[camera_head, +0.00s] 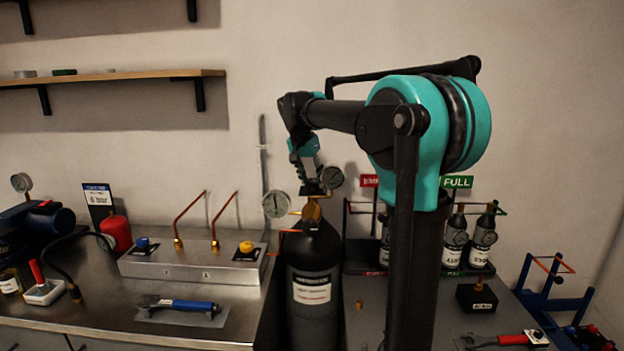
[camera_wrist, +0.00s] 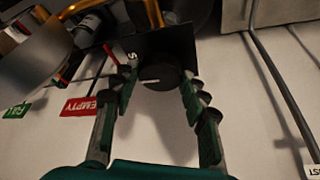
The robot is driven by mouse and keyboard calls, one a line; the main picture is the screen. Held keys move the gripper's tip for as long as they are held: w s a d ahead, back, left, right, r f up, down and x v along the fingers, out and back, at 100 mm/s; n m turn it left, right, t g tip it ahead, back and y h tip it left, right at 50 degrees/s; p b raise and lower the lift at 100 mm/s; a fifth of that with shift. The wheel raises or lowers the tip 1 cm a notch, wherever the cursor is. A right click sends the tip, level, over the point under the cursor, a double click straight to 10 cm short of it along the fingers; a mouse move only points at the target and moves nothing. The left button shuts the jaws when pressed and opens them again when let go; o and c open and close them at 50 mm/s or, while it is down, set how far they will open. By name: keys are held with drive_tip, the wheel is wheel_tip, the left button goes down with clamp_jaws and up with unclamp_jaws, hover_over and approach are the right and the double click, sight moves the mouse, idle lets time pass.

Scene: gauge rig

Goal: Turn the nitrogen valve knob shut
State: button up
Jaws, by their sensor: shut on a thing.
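A tall black gas cylinder (camera_head: 313,262) with a white label stands between the two benches. A brass valve (camera_head: 312,211) sits on its top, with a round gauge on each side. My gripper (camera_head: 310,186) reaches down onto the top of this valve. In the wrist view, the round black knob (camera_wrist: 159,77) has a pale line on its face and sits in front of a black plate (camera_wrist: 128,53) marked "S". My gripper's two fingers (camera_wrist: 157,92) are shut on the knob, one on each side. In the head view the gripper hides most of the knob.
The left gauge (camera_head: 275,204) and right gauge (camera_head: 333,177) stand close to the gripper. The left bench holds a metal manifold (camera_head: 190,263) with two copper tubes. Small bottles (camera_head: 456,240) stand in a rack at right, with a green FULL sign (camera_head: 456,182) and a red EMPTY sign (camera_wrist: 80,106).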

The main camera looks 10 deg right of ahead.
drive_tip(key=o, duration=1.2)
drive_tip(key=shift+c, duration=0.2)
drive_tip(key=v, duration=1.2)
